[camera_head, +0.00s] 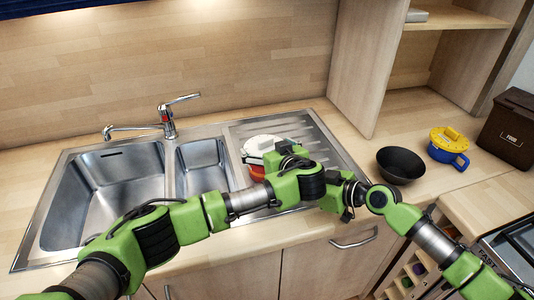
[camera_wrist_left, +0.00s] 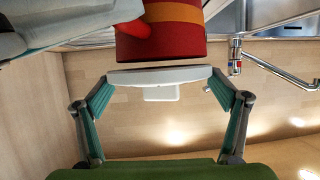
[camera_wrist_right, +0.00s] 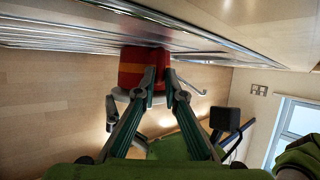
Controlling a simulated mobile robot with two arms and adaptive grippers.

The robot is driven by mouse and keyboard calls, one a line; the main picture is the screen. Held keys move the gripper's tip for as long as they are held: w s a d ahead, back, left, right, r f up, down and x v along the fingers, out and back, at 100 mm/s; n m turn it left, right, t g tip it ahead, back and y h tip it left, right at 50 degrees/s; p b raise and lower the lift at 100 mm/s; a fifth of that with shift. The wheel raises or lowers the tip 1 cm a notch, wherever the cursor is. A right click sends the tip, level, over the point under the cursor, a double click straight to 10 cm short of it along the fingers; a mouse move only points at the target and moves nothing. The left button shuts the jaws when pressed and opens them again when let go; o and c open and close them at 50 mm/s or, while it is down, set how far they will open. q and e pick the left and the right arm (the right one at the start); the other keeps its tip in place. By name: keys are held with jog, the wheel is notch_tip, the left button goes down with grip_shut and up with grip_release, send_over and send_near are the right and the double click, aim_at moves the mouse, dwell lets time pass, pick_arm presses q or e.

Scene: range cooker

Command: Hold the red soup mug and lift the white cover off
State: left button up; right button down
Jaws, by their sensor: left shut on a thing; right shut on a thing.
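The red soup mug (camera_head: 257,173) with an orange band stands on the sink's drainboard, mostly hidden by my arms in the head view. It shows upside down in the left wrist view (camera_wrist_left: 165,45) and also in the right wrist view (camera_wrist_right: 133,66). The white cover (camera_head: 262,145) is over the mug's top; a thin gap seems to show between them in the left wrist view (camera_wrist_left: 160,76). My left gripper (camera_wrist_left: 160,80) is shut on the cover's opposite edges, its knob between the fingers. My right gripper (camera_wrist_right: 161,76) is shut on the mug's side, probably its handle; the contact is partly hidden.
A steel sink (camera_head: 100,190) with a tap (camera_head: 168,118) lies left of the mug. A black bowl (camera_head: 401,165), a blue mug with a yellow cover (camera_head: 449,146) and a dark brown box (camera_head: 510,130) stand on the right counter. A wooden shelf unit rises behind.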

aim_at(267, 150)
pick_arm(q)
notch_tip(267, 150, up, 8)
pick_arm(e)
jog(key=c, duration=2)
grip_release()
